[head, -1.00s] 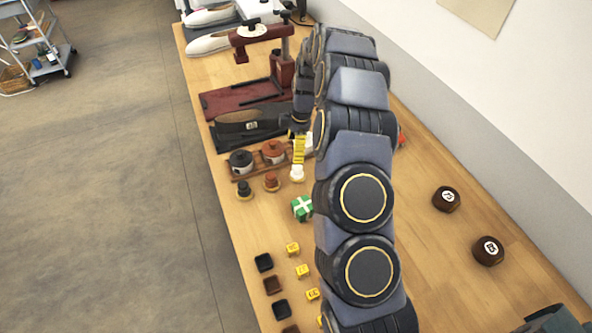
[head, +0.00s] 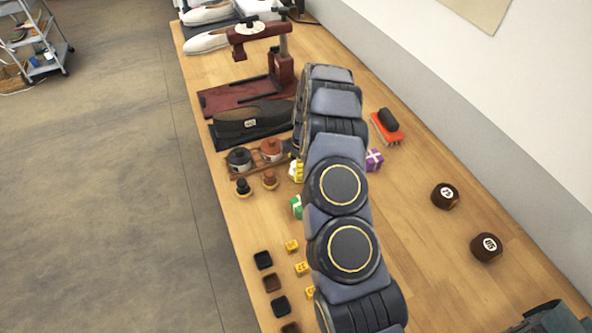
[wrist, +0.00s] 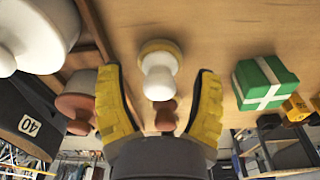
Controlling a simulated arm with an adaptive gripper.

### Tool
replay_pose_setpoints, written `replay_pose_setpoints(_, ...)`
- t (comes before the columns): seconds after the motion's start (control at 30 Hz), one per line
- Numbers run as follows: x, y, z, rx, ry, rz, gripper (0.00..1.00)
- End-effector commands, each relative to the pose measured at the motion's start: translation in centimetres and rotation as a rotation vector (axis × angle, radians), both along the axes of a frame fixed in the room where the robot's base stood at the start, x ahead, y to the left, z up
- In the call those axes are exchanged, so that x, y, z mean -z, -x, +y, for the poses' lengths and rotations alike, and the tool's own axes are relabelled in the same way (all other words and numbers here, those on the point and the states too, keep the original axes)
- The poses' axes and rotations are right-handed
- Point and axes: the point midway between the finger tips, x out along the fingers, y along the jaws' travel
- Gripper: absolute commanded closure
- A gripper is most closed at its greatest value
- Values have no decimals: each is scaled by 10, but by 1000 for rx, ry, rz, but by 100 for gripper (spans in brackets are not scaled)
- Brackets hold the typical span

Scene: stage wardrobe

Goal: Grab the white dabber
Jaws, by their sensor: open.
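The white dabber (wrist: 158,78), a rounded white knob on a pale wooden base, shows in the middle of the wrist view. My gripper (wrist: 158,74) is open, with one yellow-padded finger on each side of the dabber and a visible gap on both sides. In the head view a small white part of the dabber (head: 293,173) shows beside my gripper (head: 298,171); my arm hides most of both. The brown dabber (head: 269,179) and the black dabber (head: 243,187) stand to its left.
A black-lidded pot (head: 239,159) and a brown-lidded pot (head: 271,149) stand on a rack behind the dabbers. A green gift box (wrist: 265,82) is close beside my gripper.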

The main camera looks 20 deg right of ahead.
Motion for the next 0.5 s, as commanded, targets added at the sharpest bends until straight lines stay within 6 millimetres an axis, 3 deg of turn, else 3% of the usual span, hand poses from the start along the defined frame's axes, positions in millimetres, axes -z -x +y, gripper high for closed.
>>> replay_pose_setpoints(0.07,0,0,0,0,0,0,35)
replay_pose_setpoints(0.2,-1,0,0,0,0,0,94)
replay_pose_setpoints(0.23,-1,0,0,0,0,0,100)
replay_pose_setpoints(0.5,0,0,0,0,0,0,100)
